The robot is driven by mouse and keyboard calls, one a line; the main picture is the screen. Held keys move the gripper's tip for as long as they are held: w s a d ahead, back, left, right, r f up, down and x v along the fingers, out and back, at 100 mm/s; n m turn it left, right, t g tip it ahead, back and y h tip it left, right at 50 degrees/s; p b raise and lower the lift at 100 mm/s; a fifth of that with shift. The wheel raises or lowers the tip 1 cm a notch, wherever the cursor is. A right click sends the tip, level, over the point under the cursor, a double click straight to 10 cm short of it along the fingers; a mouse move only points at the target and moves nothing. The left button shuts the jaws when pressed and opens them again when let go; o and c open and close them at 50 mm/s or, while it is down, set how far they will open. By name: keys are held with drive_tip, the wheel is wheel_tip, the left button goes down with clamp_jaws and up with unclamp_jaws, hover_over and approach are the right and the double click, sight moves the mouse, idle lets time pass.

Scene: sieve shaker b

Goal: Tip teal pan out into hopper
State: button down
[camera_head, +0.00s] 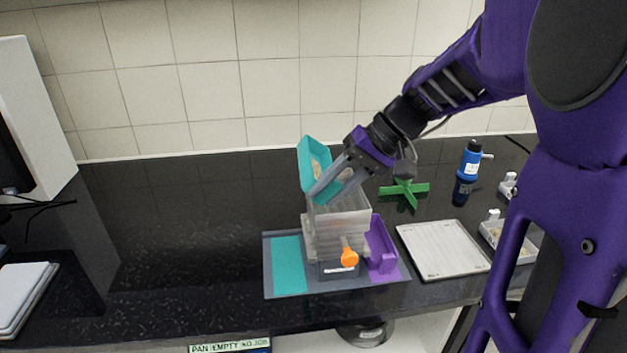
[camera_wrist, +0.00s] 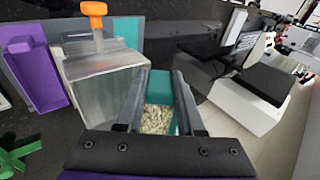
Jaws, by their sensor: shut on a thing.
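My gripper (camera_head: 330,180) is shut on the teal pan (camera_head: 304,153) and holds it tilted above the hopper. The pan also shows between the fingers in the wrist view (camera_wrist: 158,84), with pale grains (camera_wrist: 155,120) inside it. The clear, greyish hopper (camera_head: 345,222) stands on the sieve shaker below, with its upper part just under the pan and fingers; it also shows in the wrist view (camera_wrist: 103,85). I cannot tell whether any grains are falling into the hopper. Part of the pan is hidden by my fingers.
An orange knob (camera_head: 349,258) is on the front of the shaker.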

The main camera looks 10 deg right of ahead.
drive_tip(key=y, duration=0.1)
drive_tip(key=y+b, duration=0.1)
drive_tip(key=f+y+b, duration=0.1)
drive_tip(key=shift+d+t, duration=0.25)
drive_tip(key=shift+t, duration=0.05)
drive_tip(key=y+b, duration=0.2)
drive_tip(key=y, duration=0.1)
drive_tip(key=t+y+b, duration=0.1)
drive_tip(key=shift+s+d+r+b, duration=0.15)
drive_tip(key=shift+d+b, duration=0.1)
drive_tip(key=shift+b, duration=0.15)
drive_tip(key=y, duration=0.1)
drive_tip(key=y+b, duration=0.2)
drive_tip(key=shift+d+t+y, duration=0.25)
drive_tip(key=shift+t+y, duration=0.05)
drive_tip(key=shift+d+r+t+y+b, duration=0.15)
drive_tip(key=shift+y+b, duration=0.2)
drive_tip(key=shift+y, duration=0.25)
drive_tip(key=shift+d+r+t+y+b, duration=0.15)
drive_tip(key=shift+y+b, duration=0.15)
drive_tip(key=shift+y, duration=0.3)
drive_tip(key=shift+a, duration=0.1)
